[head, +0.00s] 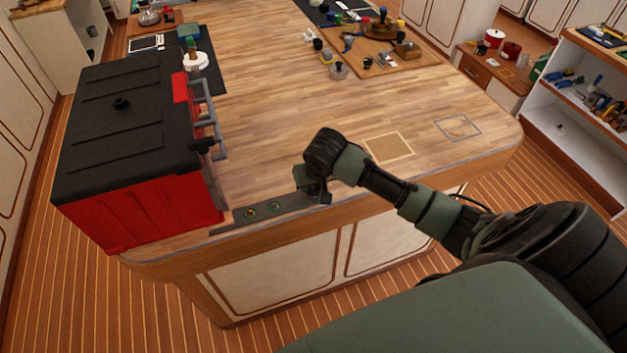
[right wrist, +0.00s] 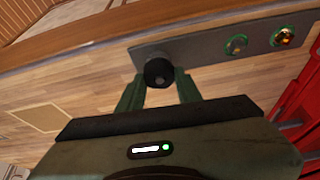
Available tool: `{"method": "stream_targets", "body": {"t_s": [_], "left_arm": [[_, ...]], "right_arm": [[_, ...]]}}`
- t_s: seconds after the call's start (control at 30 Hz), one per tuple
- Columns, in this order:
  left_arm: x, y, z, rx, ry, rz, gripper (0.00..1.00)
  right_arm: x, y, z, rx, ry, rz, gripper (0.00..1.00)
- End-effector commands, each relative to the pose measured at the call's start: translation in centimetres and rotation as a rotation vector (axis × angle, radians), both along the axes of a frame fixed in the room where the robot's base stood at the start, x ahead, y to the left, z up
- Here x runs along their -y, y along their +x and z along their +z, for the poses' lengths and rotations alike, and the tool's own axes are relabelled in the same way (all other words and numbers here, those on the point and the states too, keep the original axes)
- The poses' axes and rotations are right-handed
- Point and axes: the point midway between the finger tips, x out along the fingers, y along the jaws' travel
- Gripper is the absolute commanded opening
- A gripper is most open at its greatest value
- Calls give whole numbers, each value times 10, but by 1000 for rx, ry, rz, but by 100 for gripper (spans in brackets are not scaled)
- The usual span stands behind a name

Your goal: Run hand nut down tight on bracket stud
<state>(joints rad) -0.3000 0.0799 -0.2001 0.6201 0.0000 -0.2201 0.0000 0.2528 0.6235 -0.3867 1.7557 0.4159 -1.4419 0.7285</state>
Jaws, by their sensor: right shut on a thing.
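A grey bracket plate (head: 233,222) lies along the front edge of the wooden bench, beside the red box. It carries two round green-rimmed fittings, also seen in the right wrist view on the plate (right wrist: 205,48). The black hand nut (right wrist: 159,72) is at one end of the plate, between the two green fingers of my right gripper (right wrist: 158,82). The right gripper, which also shows in the head view (head: 316,190), is shut on the nut. The stud is hidden by the nut, and I cannot tell how close the nut sits to the plate. My left gripper is out of view.
A large red tool chest (head: 150,215) with a black lid stands left of the bracket. A wooden board (head: 385,62) with several small items lies at the back. Square outlines (head: 389,147) mark the bench at the right. The middle of the bench is clear.

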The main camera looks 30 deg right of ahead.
Motion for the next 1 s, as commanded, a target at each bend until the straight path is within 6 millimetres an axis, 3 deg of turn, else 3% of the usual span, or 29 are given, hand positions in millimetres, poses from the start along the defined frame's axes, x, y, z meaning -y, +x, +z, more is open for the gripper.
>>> {"method": "stream_targets", "body": {"t_s": [0.2,0.47,0.5,0.6,0.87,1.0], "left_arm": [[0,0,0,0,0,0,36],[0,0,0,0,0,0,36],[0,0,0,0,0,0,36],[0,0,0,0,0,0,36],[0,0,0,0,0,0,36],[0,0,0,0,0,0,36]], "right_arm": [[-3,1,0,0,3,-305,5],[-1,1,0,1,-2,-361,5],[-1,1,0,1,-1,-360,37],[-1,1,0,1,-1,-360,60],[-1,1,0,0,-2,-358,60],[1,-1,-1,-1,-4,-255,60]]}}
